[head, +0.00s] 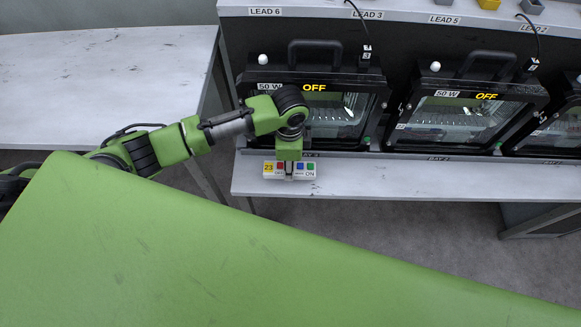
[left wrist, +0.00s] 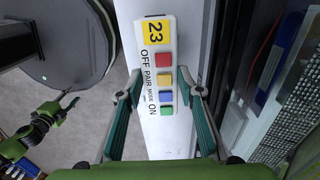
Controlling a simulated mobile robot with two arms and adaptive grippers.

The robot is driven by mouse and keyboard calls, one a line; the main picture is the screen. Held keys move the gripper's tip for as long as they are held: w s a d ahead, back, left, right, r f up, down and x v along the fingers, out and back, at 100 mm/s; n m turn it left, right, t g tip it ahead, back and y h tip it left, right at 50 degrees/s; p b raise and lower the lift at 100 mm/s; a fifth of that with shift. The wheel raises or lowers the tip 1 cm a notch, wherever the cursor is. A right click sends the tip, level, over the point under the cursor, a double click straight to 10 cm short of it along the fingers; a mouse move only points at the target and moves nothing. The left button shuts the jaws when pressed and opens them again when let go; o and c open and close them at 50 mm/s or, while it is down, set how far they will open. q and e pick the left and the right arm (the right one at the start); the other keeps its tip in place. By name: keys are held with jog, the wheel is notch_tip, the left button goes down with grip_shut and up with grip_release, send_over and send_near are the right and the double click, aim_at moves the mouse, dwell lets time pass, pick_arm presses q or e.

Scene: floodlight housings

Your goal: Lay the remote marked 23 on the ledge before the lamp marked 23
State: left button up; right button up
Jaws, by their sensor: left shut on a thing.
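The remote marked 23 (head: 268,170) is a white bar with a yellow number tag and red, yellow, blue and green buttons. My left gripper (head: 289,171) is shut across its middle from above. In the left wrist view the remote (left wrist: 155,57) lies between the two fingers of my left gripper (left wrist: 159,76). The remote is over the ledge (head: 400,180); I cannot tell whether it touches it. Behind it stands a black lamp (head: 345,105) reading OFF, its number not readable, partly hidden by my arm. My right gripper (left wrist: 66,102) shows small in the left wrist view, its jaws unclear.
A second lamp (head: 465,118), also reading OFF, stands to the right, and a third lamp (head: 555,125) is cut by the picture edge. A pale table (head: 100,80) is at the left. The ledge to the right of the remote is clear.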

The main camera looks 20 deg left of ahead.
pick_arm(q)
jog(key=shift+d+f, duration=0.2)
jog(key=shift+f, duration=1)
jog(key=o, duration=1.1)
jog(key=shift+f, duration=0.1)
jog(key=shift+o, duration=0.2)
notch_tip(320, 180, up, 12)
jog(key=shift+p, duration=0.45)
